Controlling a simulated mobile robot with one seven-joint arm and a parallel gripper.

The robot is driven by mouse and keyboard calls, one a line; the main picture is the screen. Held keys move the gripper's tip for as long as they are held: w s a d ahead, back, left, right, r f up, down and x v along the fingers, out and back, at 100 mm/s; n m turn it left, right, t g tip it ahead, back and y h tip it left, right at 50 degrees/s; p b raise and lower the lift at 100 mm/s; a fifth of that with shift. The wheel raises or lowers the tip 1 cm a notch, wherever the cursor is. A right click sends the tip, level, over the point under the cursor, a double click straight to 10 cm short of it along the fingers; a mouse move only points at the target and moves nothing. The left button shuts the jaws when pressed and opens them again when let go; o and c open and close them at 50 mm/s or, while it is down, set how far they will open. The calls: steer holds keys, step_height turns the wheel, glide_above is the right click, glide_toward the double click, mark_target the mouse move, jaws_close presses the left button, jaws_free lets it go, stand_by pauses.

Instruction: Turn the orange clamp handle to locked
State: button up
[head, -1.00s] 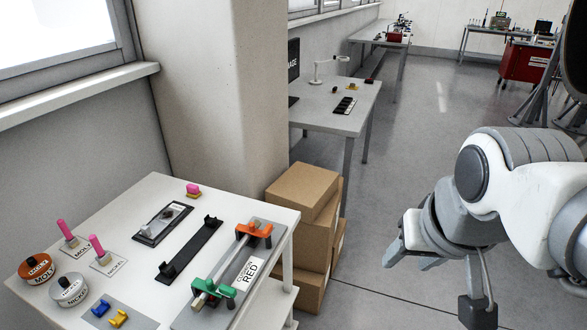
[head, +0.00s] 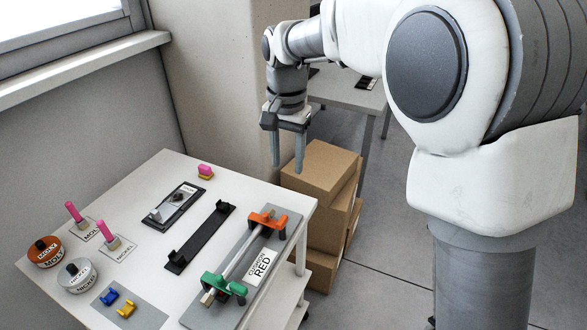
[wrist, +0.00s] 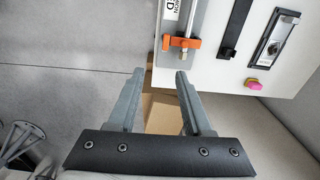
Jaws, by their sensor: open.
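The orange clamp (head: 267,220) sits at the far end of a grey fixture plate on the white table, around a metal rod (head: 240,252). It also shows in the wrist view (wrist: 181,42), above the fingertips. A green clamp (head: 225,287) holds the near end of the rod. My gripper (head: 288,165) is open and empty, pointing down above and beyond the table's far right corner. In the wrist view its two fingers (wrist: 160,75) are spread apart, with the orange clamp ahead and not touched.
The white table (head: 150,235) also bears a black cradle (head: 200,237), a pink block (head: 205,171), a framed part (head: 174,205), jars and brushes. Cardboard boxes (head: 320,172) stand beyond the table.

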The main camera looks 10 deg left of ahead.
steer(key=a+f, duration=0.1)
steer(key=a, duration=0.1)
steer(key=b, duration=0.1)
glide_toward(282, 220)
step_height(282, 220, down, 9)
steer(key=shift+w+a+r, duration=0.1)
steer(key=shift+w+r, duration=0.05)
steer(key=shift+c, duration=0.3)
jaws_close()
